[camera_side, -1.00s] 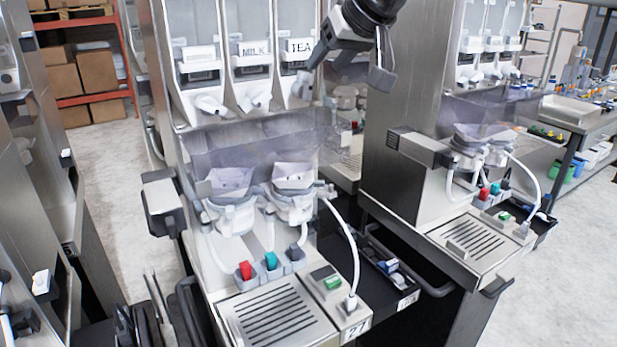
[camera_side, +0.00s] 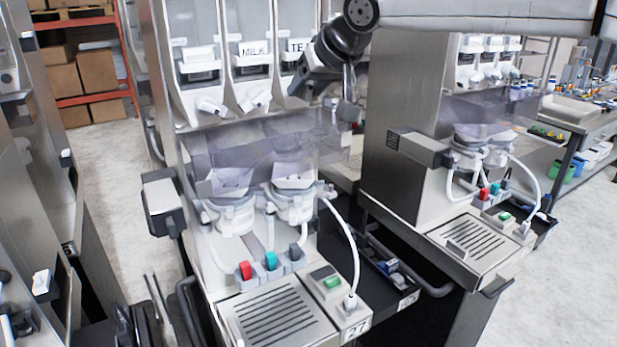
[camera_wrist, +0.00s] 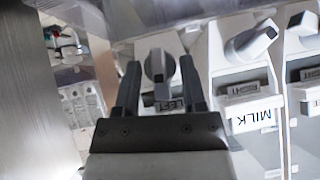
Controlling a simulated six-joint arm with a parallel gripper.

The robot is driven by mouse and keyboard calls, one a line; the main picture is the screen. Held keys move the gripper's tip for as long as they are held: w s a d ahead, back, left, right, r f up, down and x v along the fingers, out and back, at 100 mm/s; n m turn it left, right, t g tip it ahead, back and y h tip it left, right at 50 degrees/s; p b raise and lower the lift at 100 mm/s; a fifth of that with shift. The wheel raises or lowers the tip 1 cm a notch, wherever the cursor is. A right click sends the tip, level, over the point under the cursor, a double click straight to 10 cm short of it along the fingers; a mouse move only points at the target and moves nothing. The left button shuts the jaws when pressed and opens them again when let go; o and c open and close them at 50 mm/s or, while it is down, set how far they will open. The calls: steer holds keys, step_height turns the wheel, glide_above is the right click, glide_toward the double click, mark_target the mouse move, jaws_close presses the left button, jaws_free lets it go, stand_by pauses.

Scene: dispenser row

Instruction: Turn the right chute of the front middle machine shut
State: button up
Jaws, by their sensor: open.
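The front middle machine (camera_side: 205,255) has a row of white canisters with chutes below. Its right canister carries a partly hidden TEA label (camera_side: 296,47). In the side view my gripper (camera_side: 324,98) covers the right chute.
The left chute (camera_side: 209,106) is beside the middle one. A clear tinted shield (camera_side: 260,140) runs just below the chutes, above two mixing bowls (camera_side: 293,200). Another machine (camera_side: 400,110) stands close on the right.

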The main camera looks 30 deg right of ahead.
jaws_close()
steer(key=shift+a+n+h, duration=0.1)
steer(key=shift+n+h, duration=0.2)
steer(key=shift+h, duration=0.3)
jaws_free()
steer(key=shift+r, duration=0.1)
steer(key=v, duration=0.7)
steer(key=shift+s+r, duration=0.25)
steer(key=shift+s, duration=0.05)
